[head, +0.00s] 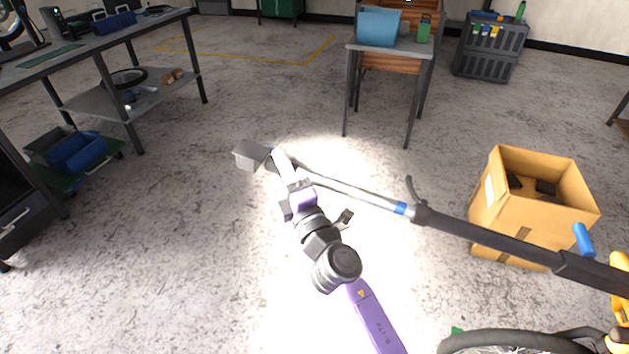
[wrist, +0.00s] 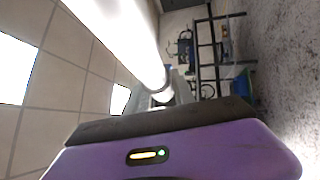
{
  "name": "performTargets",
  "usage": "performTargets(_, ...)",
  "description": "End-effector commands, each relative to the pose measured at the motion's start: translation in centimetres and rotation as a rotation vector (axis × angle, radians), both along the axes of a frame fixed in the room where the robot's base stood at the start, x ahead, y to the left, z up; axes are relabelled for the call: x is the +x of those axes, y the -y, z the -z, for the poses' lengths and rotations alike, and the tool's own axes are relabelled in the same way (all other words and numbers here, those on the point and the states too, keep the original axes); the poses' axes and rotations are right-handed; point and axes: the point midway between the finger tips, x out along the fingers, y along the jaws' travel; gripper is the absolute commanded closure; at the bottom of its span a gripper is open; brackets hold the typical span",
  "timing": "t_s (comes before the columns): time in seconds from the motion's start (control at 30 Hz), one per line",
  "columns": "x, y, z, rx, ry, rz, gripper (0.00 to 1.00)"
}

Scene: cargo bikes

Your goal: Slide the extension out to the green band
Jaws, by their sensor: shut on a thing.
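The extension (head: 345,190) is a thin silver tube. It runs to the left out of a long black tube (head: 490,234), with a dark collar and lever (head: 418,208) at the joint. A blue band (head: 400,208) shows on it beside the collar; I cannot see a green band. My gripper (head: 268,156) is at the tube's far left end and is shut on it, by a grey block (head: 247,154). In the wrist view, my gripper (wrist: 165,97) is partly hidden behind a bright white cylinder, so the grip itself shows poorly.
A cardboard box (head: 515,220) stands behind the black tube. A bike wheel (head: 510,340) is at the bottom right. A workbench (head: 95,45) stands at the left and a small table (head: 390,48) at the back. The floor around my gripper is clear.

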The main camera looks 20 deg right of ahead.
Motion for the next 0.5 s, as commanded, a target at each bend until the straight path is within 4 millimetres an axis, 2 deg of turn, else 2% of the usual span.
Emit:
performTargets(0.03, 0.9, -1.4, 0.0, 0.000, 0.004, -0.007, 1.00)
performTargets(0.2, 2.8, -4.1, -0.4, -0.001, 0.003, -0.005, 1.00)
performTargets(0.5, 4.3, -6.1, -1.0, 0.001, 0.001, -0.002, 1.00)
